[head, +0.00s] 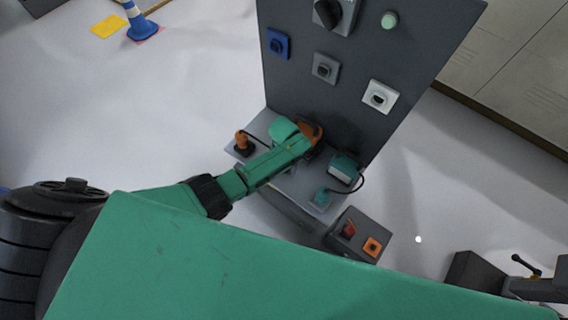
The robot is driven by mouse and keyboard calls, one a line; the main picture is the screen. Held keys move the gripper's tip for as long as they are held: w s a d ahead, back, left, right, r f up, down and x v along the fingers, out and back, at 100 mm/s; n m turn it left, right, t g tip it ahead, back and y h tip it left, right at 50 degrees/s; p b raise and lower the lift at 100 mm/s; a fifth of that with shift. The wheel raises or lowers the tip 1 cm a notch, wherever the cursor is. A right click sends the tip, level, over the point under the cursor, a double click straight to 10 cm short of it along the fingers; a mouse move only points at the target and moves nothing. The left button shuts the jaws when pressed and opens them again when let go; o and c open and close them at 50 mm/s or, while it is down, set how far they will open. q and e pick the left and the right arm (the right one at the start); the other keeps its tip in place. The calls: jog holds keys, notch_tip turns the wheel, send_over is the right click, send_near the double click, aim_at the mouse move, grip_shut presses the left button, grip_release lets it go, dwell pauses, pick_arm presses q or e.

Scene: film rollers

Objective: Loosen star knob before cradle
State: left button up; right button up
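I cannot pick out a star knob for certain in the head view. A dark round knob (328,12) sits high on the upright grey panel (345,112). An orange-topped knob or stick (242,141) stands on the low shelf at the panel's foot. A green-and-grey block with a cable (345,168) may be the cradle, but I cannot be sure. My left arm reaches in from the left, and its end (312,140) is at the panel's foot, by an orange-brown part. Its fingers cannot be made out. My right gripper is not in view.
The panel carries blue (278,44), grey (325,68) and white (380,96) square controls. A grey box (354,234) with red and orange controls is below the shelf. A dark fixture with a lever (527,265) is at lower right. A blue cone (141,24) stands upper left. Floor left is clear.

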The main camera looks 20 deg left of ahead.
pick_arm(q)
jog(key=shift+r, duration=0.4)
notch_tip(320, 180, up, 14)
jog(key=shift+f, duration=0.15)
